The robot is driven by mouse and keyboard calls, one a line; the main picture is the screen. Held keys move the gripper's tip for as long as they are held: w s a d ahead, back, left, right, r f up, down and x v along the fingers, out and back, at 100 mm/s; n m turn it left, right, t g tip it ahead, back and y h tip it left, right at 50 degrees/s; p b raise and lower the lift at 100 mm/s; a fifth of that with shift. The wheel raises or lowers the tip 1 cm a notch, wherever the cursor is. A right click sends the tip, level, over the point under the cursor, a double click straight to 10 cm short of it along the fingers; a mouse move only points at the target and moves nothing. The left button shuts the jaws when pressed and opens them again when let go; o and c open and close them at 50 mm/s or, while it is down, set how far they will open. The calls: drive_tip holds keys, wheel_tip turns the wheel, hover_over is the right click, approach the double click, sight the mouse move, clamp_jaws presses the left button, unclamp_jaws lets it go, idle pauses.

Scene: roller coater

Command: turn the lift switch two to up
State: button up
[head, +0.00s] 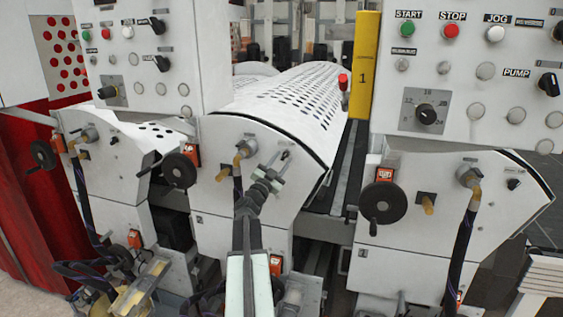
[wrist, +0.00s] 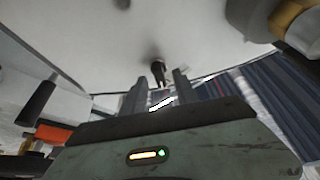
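A small black switch (wrist: 158,72) sticks out of a white machine panel in the wrist view, likely lift switch two; its label is not readable. In the head view a small dark switch (head: 285,155) shows on the middle unit's white side panel (head: 225,135), just beyond my gripper. My gripper (head: 277,167) is raised in front of that panel. In the wrist view my gripper (wrist: 160,88) has its two grey fingers apart, with the switch seen in the gap between them. Whether a finger touches the switch cannot be told.
A black handwheel (head: 179,170) and a brass fitting with a hose (head: 240,152) sit left of my gripper. A perforated roller (head: 305,88) lies behind. A yellow post (head: 363,65) and the right unit with its handwheel (head: 382,203) stand to the right.

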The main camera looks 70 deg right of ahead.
drive_tip(key=b+v, duration=0.2)
drive_tip(key=v, duration=0.5)
drive_tip(key=shift+a, duration=0.25)
drive_tip(key=shift+f, duration=0.1)
